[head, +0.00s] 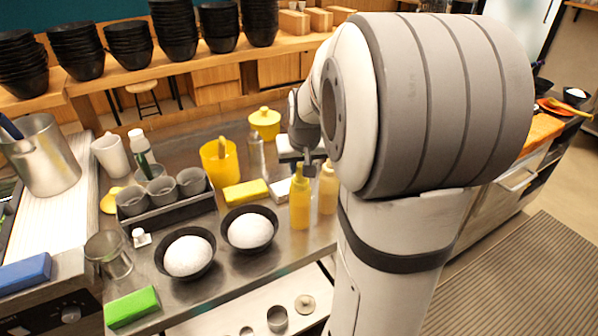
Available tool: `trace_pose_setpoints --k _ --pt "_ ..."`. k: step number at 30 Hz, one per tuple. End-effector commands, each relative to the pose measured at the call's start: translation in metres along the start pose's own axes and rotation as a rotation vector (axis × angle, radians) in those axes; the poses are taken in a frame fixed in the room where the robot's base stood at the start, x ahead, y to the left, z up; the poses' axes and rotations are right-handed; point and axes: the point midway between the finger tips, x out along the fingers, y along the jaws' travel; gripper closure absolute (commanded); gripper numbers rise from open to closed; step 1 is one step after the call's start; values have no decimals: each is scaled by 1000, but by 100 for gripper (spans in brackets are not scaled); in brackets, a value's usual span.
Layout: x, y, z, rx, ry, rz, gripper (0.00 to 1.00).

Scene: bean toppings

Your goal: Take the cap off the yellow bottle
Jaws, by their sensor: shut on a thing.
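The yellow bottle (300,204) stands upright on the steel counter, near its front edge and left of my arm. Its narrow top reaches up to my gripper (307,168), which points down over it. My gripper is small in the view and partly hidden by my arm. It is shut at the top of the yellow bottle, on its cap, though the fingertips and the cap are hard to tell apart.
A yellow sponge (246,192) and a yellow container (219,162) lie behind. Black bowl stacks (174,30) line the back shelf.

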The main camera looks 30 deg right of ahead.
Motion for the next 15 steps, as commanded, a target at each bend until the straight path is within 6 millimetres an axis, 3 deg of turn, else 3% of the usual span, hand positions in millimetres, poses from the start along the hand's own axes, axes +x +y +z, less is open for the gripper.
trace_pose_setpoints --k 8,15 --pt "-9 0 -4 -1 4 0 90" --pt "-52 0 -22 -1 6 0 90"
